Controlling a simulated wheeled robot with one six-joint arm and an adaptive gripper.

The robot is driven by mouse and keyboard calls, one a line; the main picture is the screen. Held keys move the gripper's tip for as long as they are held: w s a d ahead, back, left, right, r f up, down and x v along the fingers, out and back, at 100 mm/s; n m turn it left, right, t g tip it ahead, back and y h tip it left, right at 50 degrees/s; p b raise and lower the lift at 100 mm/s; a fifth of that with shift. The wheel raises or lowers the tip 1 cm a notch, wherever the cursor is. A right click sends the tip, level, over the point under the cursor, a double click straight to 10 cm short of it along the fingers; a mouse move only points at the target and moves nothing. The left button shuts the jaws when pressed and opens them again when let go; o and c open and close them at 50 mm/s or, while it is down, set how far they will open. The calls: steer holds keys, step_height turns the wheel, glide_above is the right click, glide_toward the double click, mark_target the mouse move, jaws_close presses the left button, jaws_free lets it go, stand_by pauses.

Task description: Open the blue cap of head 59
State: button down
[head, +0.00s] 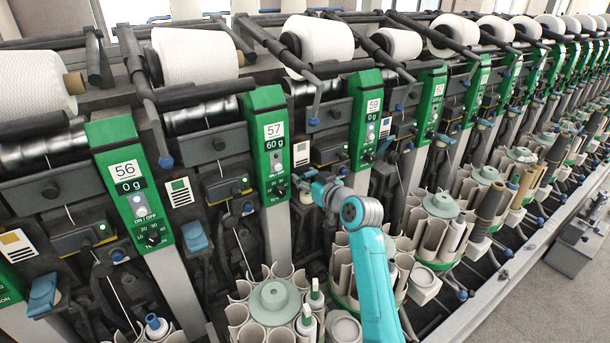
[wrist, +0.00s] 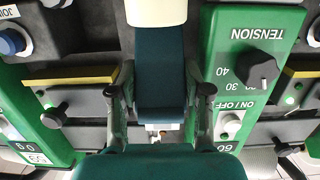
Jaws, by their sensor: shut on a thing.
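A dark blue cap (wrist: 160,75) stands in the middle of the wrist view, with a cream part at its upper end. My gripper (wrist: 161,105) has one finger along each side of the cap and is shut on it. In the head view my gripper (head: 318,188) is at the machine front, between the green panel marked 57 (head: 265,145) and the green panel marked 59 (head: 366,120). My gripper and arm hide the cap there. I cannot tell how far the cap is tilted.
In the wrist view, a green panel with a black tension knob (wrist: 262,70) is close on the right. A small black knob (wrist: 55,117) is on the left. Paper tubes stand around a green-grey hub (head: 274,300) below. Other blue caps (head: 194,235) are at neighbouring heads.

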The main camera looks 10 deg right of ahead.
stand_by(0.3)
steer(key=c, duration=0.8)
jaws_free()
steer(key=shift+o, duration=0.2)
steer(key=v, duration=1.2)
steer(key=shift+f, duration=0.2)
